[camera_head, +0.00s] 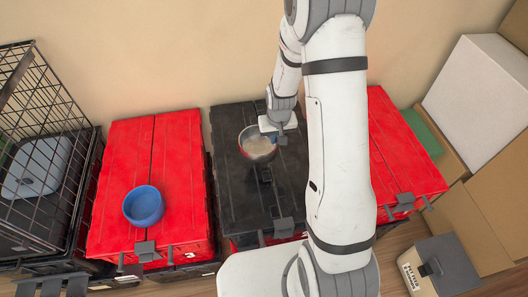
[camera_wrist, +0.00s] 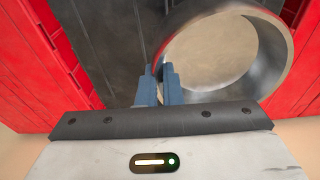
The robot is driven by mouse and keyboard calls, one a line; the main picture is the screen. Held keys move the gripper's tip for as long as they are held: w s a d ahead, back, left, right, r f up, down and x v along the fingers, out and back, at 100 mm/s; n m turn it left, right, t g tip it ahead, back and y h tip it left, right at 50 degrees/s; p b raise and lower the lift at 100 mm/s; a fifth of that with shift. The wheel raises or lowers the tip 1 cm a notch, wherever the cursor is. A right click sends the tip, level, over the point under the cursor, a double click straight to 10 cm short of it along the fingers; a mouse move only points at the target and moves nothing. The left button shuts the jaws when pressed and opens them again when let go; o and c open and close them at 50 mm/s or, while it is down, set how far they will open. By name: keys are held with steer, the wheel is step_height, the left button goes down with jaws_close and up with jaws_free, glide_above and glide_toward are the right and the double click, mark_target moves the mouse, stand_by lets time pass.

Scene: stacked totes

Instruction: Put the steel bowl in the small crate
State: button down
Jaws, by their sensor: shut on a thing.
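The steel bowl (camera_head: 256,147) is round and shiny, over the black tote lid in the middle. In the wrist view the steel bowl (camera_wrist: 274,52) fills the upper right, its open side showing. My gripper (camera_head: 272,139) is at the bowl's right far side, and its blue-grey fingers (camera_wrist: 160,84) are shut on the bowl's rim. I cannot tell whether the bowl touches the lid or hangs just above it. A black wire crate (camera_head: 84,172) stands at the far left, the only crate I see. A pale grey object (camera_head: 38,168) lies inside it.
A blue bowl (camera_head: 143,206) stands on the left red tote (camera_head: 172,150), between the black tote (camera_head: 232,190) and the crate. Another red tote (camera_head: 405,160) and cardboard boxes (camera_head: 430,215) are at the right. My arm hides part of the right side.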

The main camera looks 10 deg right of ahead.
steer(key=s+d+m+b, duration=0.35)
steer(key=d+b, duration=0.25)
steer(key=b, duration=1.2)
steer(key=shift+m+h, duration=0.4)
steer(key=shift+m, duration=0.05)
steer(key=f+b, duration=0.1)
steer(key=f, duration=0.5)
steer(key=f+b, duration=0.1)
steer(key=f, duration=0.3)
steer(key=shift+w+d+b, duration=0.1)
steer(key=shift+w+b, duration=0.25)
steer(key=shift+w, duration=0.05)
steer(key=shift+f, duration=0.1)
steer(key=shift+f, duration=0.15)
steer(key=c, duration=1.6)
jaws_free()
